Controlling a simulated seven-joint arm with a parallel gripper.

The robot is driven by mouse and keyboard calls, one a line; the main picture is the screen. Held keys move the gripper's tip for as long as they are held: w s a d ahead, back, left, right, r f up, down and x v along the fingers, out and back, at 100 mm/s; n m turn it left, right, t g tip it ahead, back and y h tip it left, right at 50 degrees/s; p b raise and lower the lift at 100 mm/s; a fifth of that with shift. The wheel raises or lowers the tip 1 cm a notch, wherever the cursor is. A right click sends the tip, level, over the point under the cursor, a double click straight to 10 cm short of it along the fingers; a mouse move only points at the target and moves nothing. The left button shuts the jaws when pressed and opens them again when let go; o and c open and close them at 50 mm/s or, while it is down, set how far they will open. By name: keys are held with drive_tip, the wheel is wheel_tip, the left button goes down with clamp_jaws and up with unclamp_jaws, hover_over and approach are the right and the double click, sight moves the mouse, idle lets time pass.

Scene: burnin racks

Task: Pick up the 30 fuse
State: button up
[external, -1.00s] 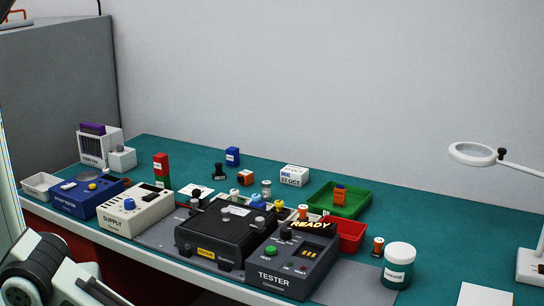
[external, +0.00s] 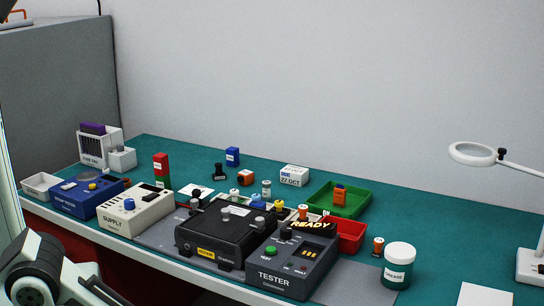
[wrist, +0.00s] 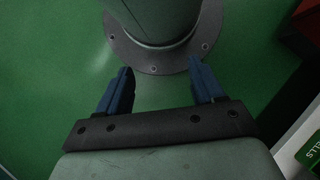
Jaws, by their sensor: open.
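Several small fuse-like cylinders stand behind the black box in the external view: a blue-topped one (external: 257,201), a yellow-topped one (external: 279,205) and an orange-and-white one (external: 303,212). Another orange-and-white one (external: 377,246) stands apart, near the grease jar. Their numbers are too small to read, so I cannot tell which is the 30 fuse. My gripper (wrist: 160,67) shows in the wrist view, open, with nothing between its blue fingers. It is above a green surface by my own round base flange, with no fuse in that view. The external view does not show my fingers.
The tester (external: 292,262), black box (external: 225,235) and supply (external: 134,210) line the front edge. Behind them are a green tray (external: 355,207), red bin (external: 351,236) and date block (external: 294,175). A grease jar (external: 398,266) stands right.

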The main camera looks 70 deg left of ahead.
drive_tip(key=shift+c, duration=0.6)
